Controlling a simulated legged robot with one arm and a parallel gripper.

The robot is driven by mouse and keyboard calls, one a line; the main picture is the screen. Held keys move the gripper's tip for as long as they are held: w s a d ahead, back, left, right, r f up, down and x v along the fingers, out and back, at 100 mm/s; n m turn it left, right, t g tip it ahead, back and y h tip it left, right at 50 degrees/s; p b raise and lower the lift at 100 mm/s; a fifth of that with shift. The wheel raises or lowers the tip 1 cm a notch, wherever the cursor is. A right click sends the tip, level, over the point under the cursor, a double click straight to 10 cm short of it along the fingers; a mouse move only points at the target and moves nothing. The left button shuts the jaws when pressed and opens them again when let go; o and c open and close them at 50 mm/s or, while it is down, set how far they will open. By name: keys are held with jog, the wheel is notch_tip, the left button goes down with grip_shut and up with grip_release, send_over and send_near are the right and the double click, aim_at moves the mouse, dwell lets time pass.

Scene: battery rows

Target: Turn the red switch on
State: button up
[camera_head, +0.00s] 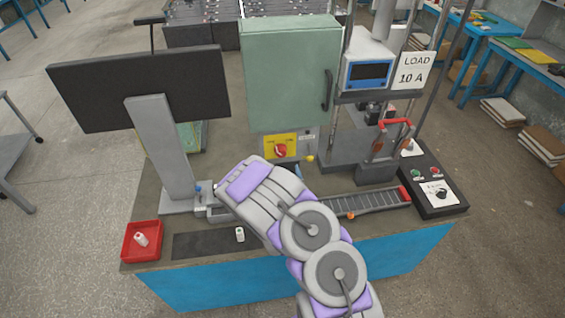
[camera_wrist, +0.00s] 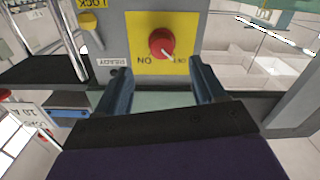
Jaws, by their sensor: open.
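The red switch (camera_head: 281,150) is a round knob on a yellow plate (camera_head: 271,142) below the green cabinet. In the wrist view, the red switch (camera_wrist: 160,41) is ahead of my gripper (camera_wrist: 161,72), on its yellow plate (camera_wrist: 136,25). My gripper is open, its two dark fingers apart on either side below the knob in the picture; I see no contact. The knob's white mark points to the lower right, toward the smaller label, away from the upside-down ON label. In the head view my arm hides most of the gripper.
The green cabinet (camera_head: 289,75) stands above the switch. A yellow knob (camera_wrist: 88,24) marked LOCK is beside the plate. A monitor (camera_head: 85,92) stands left, a red tray (camera_head: 142,254) front left, and a black control box (camera_head: 424,176) right.

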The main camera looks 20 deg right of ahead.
aim_at(282, 155)
jog(key=b+x, duration=0.6)
jog(key=x, duration=0.1)
jog(key=shift+w, duration=0.4)
jog(key=shift+w+d+b, duration=0.2)
jog(key=shift+w+b, duration=0.1)
jog(key=shift+w, duration=0.4)
jog(key=c, duration=1.1)
jog(key=shift+o, duration=0.2)
